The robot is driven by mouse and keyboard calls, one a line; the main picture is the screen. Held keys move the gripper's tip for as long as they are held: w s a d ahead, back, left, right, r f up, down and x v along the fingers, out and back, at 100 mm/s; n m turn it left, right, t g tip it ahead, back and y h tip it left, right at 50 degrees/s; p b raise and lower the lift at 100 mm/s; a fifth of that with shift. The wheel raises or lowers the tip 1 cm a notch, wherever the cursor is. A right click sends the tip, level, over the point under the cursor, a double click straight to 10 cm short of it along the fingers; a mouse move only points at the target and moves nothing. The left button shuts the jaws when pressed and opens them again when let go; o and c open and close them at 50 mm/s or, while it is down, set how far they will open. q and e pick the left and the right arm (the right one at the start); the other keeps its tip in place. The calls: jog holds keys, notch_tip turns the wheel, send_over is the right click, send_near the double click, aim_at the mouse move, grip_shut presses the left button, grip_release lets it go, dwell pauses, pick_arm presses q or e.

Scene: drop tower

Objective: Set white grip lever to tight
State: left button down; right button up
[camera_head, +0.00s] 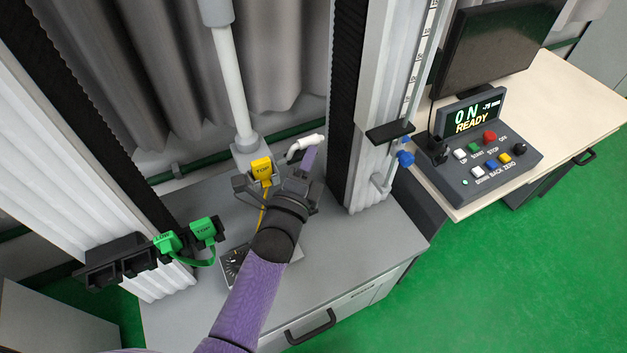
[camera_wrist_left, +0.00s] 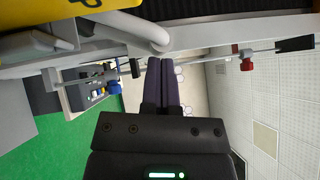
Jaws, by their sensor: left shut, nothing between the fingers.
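The white grip lever (camera_head: 306,144) is a bent white handle on the tower's grip, right of the yellow TOP piece (camera_head: 262,171). It also shows in the left wrist view as a thick white tube (camera_wrist_left: 125,27), its rounded end just above my fingertips. My left gripper (camera_head: 309,156) is shut and empty, its purple fingertips close beside the lever. In the left wrist view my two fingers (camera_wrist_left: 164,64) lie together. Whether they touch the lever I cannot tell. The lever's base is partly hidden. My right gripper is not in view.
A black rack (camera_head: 120,265) with green LOW (camera_head: 167,242) and TOP (camera_head: 204,229) pieces is at left. Tower columns (camera_head: 375,110) flank the work space. A control box (camera_head: 485,160) reading ON, READY stands on the desk at right, with a monitor (camera_head: 495,50) behind.

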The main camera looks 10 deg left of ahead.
aim_at(300, 140)
pick_arm(q)
jog(key=r+n+p, duration=0.1)
jog(key=p, duration=0.1)
jog(key=w+a+r+n+g+p, duration=0.1)
jog(key=shift+w+y+p, duration=0.15)
jog(key=shift+y+p, duration=0.15)
jog(key=shift+p, duration=0.05)
jog(key=shift+w+a+n+g+p, duration=0.2)
jog(key=shift+w+n+g+p, duration=0.1)
jog(key=shift+g+p, duration=0.15)
jog(key=shift+w+a, duration=0.25)
jog(key=shift+w, duration=0.05)
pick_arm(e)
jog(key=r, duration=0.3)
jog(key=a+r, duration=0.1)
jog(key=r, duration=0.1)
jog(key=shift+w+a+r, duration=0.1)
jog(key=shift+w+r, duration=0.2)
pick_arm(q)
jog(key=shift+r, duration=0.1)
jog(key=shift+r, duration=0.1)
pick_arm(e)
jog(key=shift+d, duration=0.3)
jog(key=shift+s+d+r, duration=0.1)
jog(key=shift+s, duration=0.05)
